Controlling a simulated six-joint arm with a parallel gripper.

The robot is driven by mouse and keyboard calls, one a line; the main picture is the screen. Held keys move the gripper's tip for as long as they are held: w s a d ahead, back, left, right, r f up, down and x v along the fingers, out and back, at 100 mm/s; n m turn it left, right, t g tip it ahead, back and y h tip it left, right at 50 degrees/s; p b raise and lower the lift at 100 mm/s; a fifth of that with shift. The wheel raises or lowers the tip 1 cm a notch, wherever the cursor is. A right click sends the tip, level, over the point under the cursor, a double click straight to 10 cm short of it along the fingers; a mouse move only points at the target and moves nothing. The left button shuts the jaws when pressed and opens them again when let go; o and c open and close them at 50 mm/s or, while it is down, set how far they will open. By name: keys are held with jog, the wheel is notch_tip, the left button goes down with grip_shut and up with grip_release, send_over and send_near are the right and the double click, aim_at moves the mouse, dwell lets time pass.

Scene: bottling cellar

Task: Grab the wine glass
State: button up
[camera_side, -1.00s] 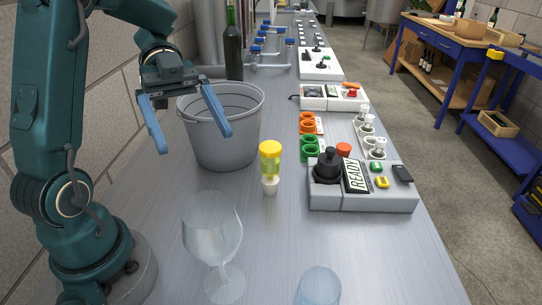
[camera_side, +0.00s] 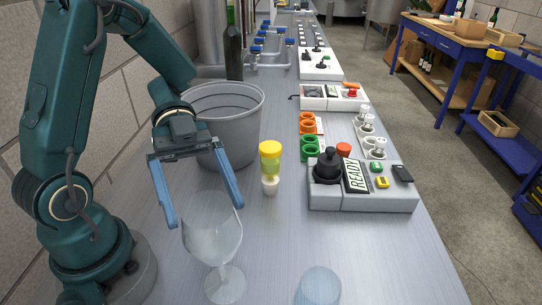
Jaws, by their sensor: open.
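The clear wine glass (camera_side: 213,240) stands upright on the metal bench at the front, left of centre. My gripper (camera_side: 205,215) is open and empty, its two blue fingers pointing down. In this view the fingers overlap the upper part of the glass bowl, one at its left edge and one near its right rim. I cannot tell from this one view whether they are around the bowl or behind it, or whether they touch it.
A yellow-topped bottle (camera_side: 270,168) stands close behind and right of the glass. A grey bucket (camera_side: 240,130) is behind my gripper. A clear tumbler (camera_side: 318,287) is at the front edge of the picture. A control box (camera_side: 365,195) stands to the right.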

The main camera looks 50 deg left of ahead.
aim_at(222, 258)
jog(key=shift+x, duration=2.6)
jog(key=shift+s+a+f, duration=0.1)
jog(key=shift+s+f, duration=0.05)
jog(key=c, duration=1.1)
jog(key=shift+r, duration=5)
